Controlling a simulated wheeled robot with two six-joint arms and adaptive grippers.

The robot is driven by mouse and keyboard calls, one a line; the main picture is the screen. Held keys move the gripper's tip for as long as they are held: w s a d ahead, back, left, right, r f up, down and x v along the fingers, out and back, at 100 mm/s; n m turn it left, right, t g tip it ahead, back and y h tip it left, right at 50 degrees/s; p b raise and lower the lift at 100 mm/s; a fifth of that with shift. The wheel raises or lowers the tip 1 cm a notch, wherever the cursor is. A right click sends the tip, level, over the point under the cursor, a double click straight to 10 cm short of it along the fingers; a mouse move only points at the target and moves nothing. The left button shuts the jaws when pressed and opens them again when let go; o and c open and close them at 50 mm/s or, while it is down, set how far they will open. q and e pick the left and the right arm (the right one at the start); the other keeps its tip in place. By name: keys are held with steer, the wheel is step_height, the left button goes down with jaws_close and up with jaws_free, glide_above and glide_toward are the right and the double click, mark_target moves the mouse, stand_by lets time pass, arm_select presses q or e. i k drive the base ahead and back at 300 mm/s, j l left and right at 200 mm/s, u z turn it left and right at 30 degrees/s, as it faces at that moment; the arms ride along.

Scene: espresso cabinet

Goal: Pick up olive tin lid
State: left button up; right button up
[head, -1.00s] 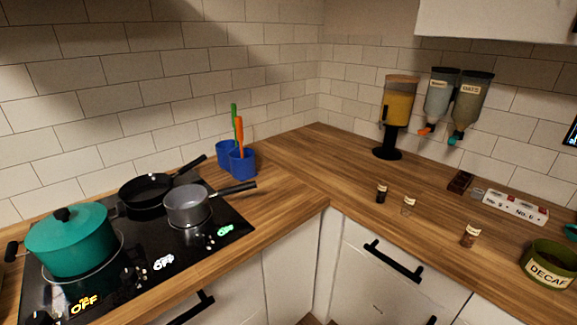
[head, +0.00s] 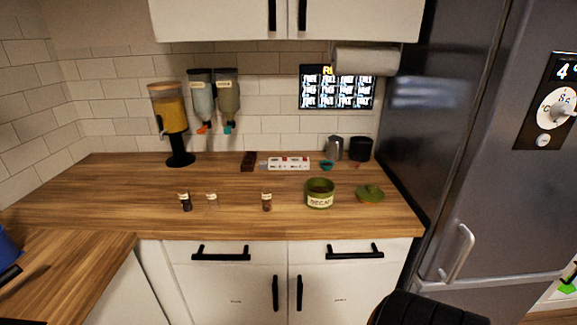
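The olive green tin lid (head: 370,193) lies on the wooden counter at the right in the head view, with a small knob on top. The olive tin (head: 320,194) labelled DECAF stands open just left of it, apart from the lid.
On the wooden counter (head: 110,195), small jars (head: 267,202) stand left of the tin. A white box (head: 288,164), a teal bowl (head: 327,166), a metal pitcher (head: 334,148) and a black canister (head: 360,149) stand behind. A grey fridge (head: 440,130) borders the right.

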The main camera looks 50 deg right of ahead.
mark_target(370, 194)
steer(key=z, duration=1.8)
